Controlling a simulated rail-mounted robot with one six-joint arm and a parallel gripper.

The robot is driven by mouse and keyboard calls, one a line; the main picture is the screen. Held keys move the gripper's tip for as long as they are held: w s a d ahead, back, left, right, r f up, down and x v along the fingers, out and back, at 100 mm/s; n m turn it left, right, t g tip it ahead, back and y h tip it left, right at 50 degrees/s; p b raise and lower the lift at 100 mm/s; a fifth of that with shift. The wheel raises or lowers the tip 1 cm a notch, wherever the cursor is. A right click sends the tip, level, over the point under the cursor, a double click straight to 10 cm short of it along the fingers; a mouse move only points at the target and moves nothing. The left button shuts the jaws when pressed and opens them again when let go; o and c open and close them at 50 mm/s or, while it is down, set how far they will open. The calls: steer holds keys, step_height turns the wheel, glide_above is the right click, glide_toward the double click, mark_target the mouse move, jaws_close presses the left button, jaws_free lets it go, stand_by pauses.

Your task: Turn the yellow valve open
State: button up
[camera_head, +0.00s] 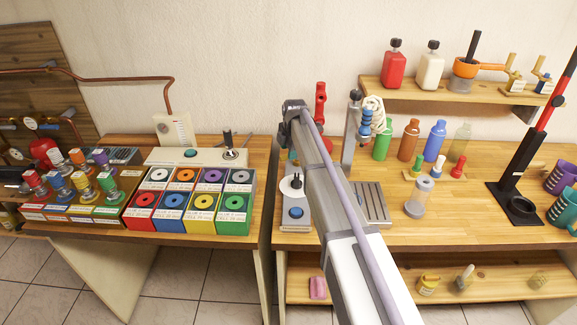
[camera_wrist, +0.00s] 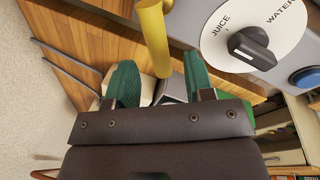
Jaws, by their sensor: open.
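In the wrist view, a smooth yellow bar (camera_wrist: 153,38) comes down from the top edge. I take it to be part of the yellow valve; the rest of it is out of frame. My gripper (camera_wrist: 160,86) is open, with green pads left and right of the lower end of the bar. The bar lies between the pads in the picture, with gaps at both sides; I cannot tell its depth. In the head view, my own arm covers the area at the near bench, and neither the yellow bar nor the fingertips can be made out.
A white JUICE/WATER dial (camera_wrist: 252,45) with a black knob and a blue button (camera_wrist: 306,77) are close right of the bar. The dispenser (camera_head: 296,212) stands on the bench beside my arm.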

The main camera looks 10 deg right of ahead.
steer(key=f, duration=0.2)
steer(key=b, duration=0.1)
steer(key=shift+w+a+f, duration=0.2)
steer(key=shift+w+f, duration=0.05)
steer(key=shift+f, duration=0.15)
steer(key=shift+r, duration=0.15)
jaws_close()
